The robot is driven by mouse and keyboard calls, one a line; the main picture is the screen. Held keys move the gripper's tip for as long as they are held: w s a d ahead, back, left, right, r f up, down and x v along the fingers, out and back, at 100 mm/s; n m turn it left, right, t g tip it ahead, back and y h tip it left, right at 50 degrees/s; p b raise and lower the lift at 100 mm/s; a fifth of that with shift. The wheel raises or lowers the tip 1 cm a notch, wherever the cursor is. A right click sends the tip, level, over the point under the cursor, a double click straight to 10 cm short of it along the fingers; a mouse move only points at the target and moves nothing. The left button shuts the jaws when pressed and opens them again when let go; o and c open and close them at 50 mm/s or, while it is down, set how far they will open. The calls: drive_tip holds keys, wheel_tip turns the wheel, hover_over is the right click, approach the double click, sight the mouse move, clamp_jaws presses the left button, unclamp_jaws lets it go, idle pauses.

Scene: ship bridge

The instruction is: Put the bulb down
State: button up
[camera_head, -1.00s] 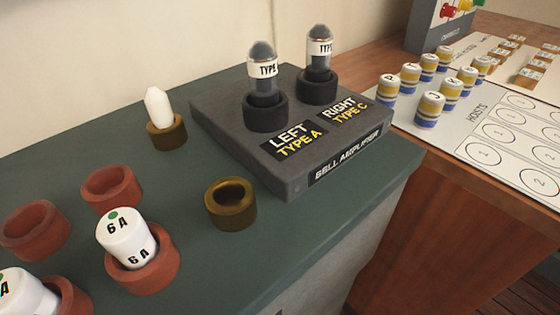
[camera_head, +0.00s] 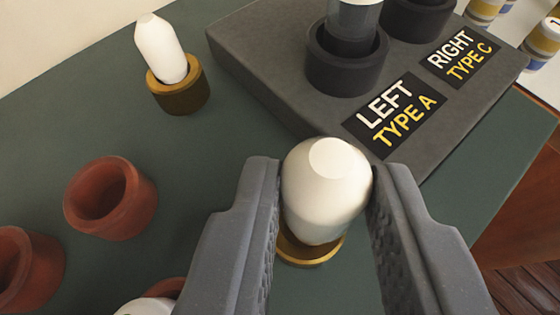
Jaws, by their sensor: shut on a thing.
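A white rounded bulb (camera_head: 322,195) is between the two grey fingers of my gripper (camera_head: 324,205), which is shut on it. A brass ring socket (camera_head: 310,256) shows just below the bulb; the bulb covers most of it. I cannot tell whether the bulb's lower end is inside the socket or just above it. Another white bulb (camera_head: 160,48) stands slightly tilted in a second brass socket (camera_head: 182,93) at the upper left.
The dark bell amplifier box (camera_head: 270,60) with black sockets (camera_head: 345,72) stands close behind the bulb. Empty red-brown sockets (camera_head: 125,215) sit at the left. A white fuse top (camera_head: 150,306) shows at the bottom edge. Green surface lies between.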

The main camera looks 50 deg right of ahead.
sight(308, 241)
drive_tip(key=shift+w+d, duration=0.1)
drive_tip(key=shift+w, duration=0.1)
drive_tip(key=shift+w+d+f, duration=0.1)
drive_tip(key=shift+d+f, duration=0.05)
drive_tip(key=shift+f, duration=1.6)
drive_tip(key=shift+f, duration=0.15)
drive_tip(key=o, duration=1)
drive_tip(key=shift+c, duration=0.2)
